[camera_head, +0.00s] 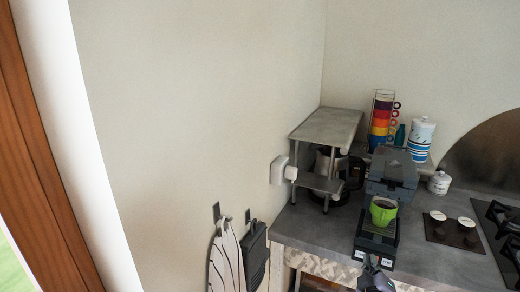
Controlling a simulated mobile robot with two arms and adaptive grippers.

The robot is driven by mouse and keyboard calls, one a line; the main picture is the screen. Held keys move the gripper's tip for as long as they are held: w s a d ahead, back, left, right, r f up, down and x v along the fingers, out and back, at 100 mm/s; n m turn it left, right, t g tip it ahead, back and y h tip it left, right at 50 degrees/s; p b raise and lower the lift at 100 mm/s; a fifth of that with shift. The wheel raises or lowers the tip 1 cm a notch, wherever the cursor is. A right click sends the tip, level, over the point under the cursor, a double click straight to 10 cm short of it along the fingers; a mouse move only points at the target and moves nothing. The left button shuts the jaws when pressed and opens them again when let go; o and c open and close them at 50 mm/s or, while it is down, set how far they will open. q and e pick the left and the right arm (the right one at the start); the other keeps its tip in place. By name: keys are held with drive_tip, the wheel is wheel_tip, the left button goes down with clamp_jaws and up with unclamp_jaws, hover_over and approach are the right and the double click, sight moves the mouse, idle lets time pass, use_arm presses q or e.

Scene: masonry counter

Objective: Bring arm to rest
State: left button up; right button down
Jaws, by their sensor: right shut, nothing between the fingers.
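My right gripper (372,264) shows at the bottom edge, low in front of the counter's front edge, under the coffee machine. It is shut and empty. Most of it and the arm behind it are cut off by the frame. My left gripper is not in view. A green cup (383,214) with dark liquid in it stands on the coffee machine's drip tray, above and behind the right gripper and apart from it.
The grey counter (330,232) runs along the wall. On it are the dark coffee machine (391,174), a small metal shelf (327,126) with a pot, colourful stacked cups (381,118) and canisters. A cooktop (505,228) is at right. Boards (226,258) hang on the wall.

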drive_tip(key=s+a+f+g+y, duration=0.1)
drive_tip(key=s+f+g, duration=0.3)
drive_tip(key=f, duration=0.7)
drive_tip(key=s+f+g+y, duration=0.1)
drive_tip(key=s+f, duration=0.5)
drive_tip(key=f, duration=0.6)
drive_tip(key=s+a+f+g+y, duration=0.1)
drive_tip(key=s+f+g, duration=0.2)
drive_tip(key=s+f, duration=0.55)
drive_tip(key=s+a+f+m+g+y, duration=0.1)
drive_tip(key=s+a+f+g, duration=0.1)
drive_tip(key=s+f, duration=0.5)
drive_tip(key=s+a+f+m+g+y, duration=0.1)
drive_tip(key=s+a+f, duration=0.4)
drive_tip(key=s, duration=0.9)
drive_tip(key=s+a+f+m+g+y, duration=0.1)
drive_tip(key=s+a+f+g, duration=0.2)
drive_tip(key=s+f, duration=0.6)
drive_tip(key=shift+s+a+f+m, duration=0.2)
drive_tip(key=shift+s+m, duration=0.1)
drive_tip(key=shift+s, duration=0.95)
